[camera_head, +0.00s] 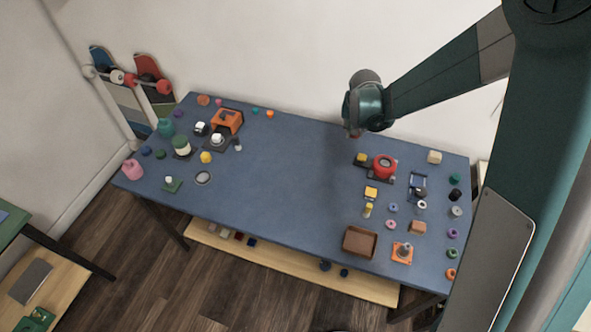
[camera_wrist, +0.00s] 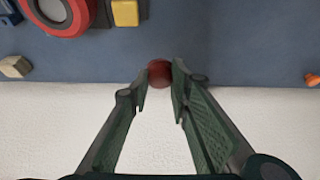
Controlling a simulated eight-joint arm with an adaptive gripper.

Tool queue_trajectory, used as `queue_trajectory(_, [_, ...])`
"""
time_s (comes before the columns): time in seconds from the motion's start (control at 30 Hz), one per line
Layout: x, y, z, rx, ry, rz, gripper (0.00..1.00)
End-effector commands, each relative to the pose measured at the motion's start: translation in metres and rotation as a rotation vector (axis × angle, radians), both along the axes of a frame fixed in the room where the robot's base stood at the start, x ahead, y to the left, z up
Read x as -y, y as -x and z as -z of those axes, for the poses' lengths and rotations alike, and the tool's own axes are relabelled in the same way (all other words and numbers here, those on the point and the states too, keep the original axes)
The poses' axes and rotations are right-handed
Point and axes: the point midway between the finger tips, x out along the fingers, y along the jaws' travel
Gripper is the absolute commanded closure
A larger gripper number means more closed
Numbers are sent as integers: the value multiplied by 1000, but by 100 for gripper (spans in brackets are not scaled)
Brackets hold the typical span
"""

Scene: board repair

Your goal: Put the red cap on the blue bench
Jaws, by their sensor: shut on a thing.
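The red cap (camera_wrist: 159,72) is small, round and dark red in the wrist view. My gripper (camera_wrist: 159,82) is shut on it, with one green finger at each side. In the head view my gripper (camera_head: 354,131) hangs near the back edge of the bench, and the cap is mostly hidden there. The blue bench (camera_head: 290,185) has a wide blue top, which also fills the upper part of the wrist view (camera_wrist: 240,35). The cap appears held above the bench's back edge; its exact height cannot be told.
The middle of the bench is clear. A red round device (camera_head: 384,166) and a yellow block (camera_head: 361,158) stand right of centre. A brown tray (camera_head: 359,242) is near the front edge. An orange frame (camera_head: 228,120) and several small parts crowd the left. A white wall stands behind.

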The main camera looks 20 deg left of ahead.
Motion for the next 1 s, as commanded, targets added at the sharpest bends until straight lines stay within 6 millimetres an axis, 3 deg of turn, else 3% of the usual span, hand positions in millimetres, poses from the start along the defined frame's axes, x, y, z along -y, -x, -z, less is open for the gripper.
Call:
queue_trajectory(0.1, [-33,7,-2,0,0,-6,86])
queue_trajectory(0.57, [-147,45,-8,0,1,-7,86])
queue_trajectory(1.0, [-254,97,-16,0,1,-5,86])
